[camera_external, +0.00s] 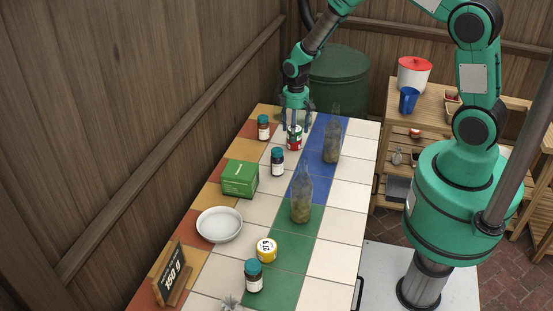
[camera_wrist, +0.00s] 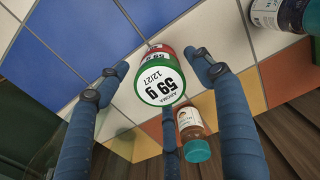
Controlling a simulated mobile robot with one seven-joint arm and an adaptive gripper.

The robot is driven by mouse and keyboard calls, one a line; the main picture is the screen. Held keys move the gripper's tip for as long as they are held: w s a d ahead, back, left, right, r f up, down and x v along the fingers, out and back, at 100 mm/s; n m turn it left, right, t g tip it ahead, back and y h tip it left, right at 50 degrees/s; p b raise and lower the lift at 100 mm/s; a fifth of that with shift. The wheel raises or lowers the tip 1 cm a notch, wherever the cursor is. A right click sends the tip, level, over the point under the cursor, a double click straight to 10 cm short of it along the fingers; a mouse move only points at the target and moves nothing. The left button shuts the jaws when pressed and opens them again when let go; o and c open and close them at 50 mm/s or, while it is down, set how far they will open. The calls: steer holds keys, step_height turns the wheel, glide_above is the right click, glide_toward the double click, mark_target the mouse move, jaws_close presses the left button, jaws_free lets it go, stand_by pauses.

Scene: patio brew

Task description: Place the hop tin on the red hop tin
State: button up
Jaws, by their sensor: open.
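In the external view the red and green tin stack (camera_external: 294,138) stands at the far end of the tiled table. My gripper (camera_external: 295,116) is just above it, pointing down. In the wrist view its blue fingers (camera_wrist: 160,72) are open around the green-rimmed tin, with gaps visible on both sides.
Brown jars with teal lids stand left of the tins (camera_external: 263,127) and in front (camera_external: 277,161). A tall bottle (camera_external: 332,135) stands close on the right, another (camera_external: 301,195) nearer. A green box (camera_external: 240,178), white bowl (camera_external: 219,224) and yellow tin (camera_external: 266,249) lie farther forward.

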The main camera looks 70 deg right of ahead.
steer(key=shift+r, duration=0.1)
step_height(320, 180, up, 12)
steer(key=p, duration=0.1)
steer(key=shift+p, duration=0.3)
stand_by(0.3)
stand_by(0.5)
steer(key=s+a+r+t, duration=0.1)
steer(key=s+a+r, duration=0.1)
steer(key=a+r, duration=0.45)
steer(key=s+a+r+t, duration=0.1)
steer(key=s+a+r, duration=0.2)
steer(key=r, duration=0.7)
steer(key=s+a+r, duration=0.2)
steer(key=a+r, duration=0.3)
steer(key=r, duration=0.3)
steer(key=s+a+r+t, duration=0.1)
steer(key=s+a+r, duration=0.2)
steer(key=s, duration=0.4)
steer(key=s+a+r+m+t, duration=0.1)
steer(key=s+a+r, duration=0.3)
steer(key=s, duration=0.4)
steer(key=s+a+r+t, duration=0.1)
steer(key=s+a+r, duration=0.3)
steer(key=s, duration=0.4)
steer(key=shift+a+r+t, duration=0.25)
steer(key=shift+a+t, duration=0.05)
steer(key=shift+a, duration=0.45)
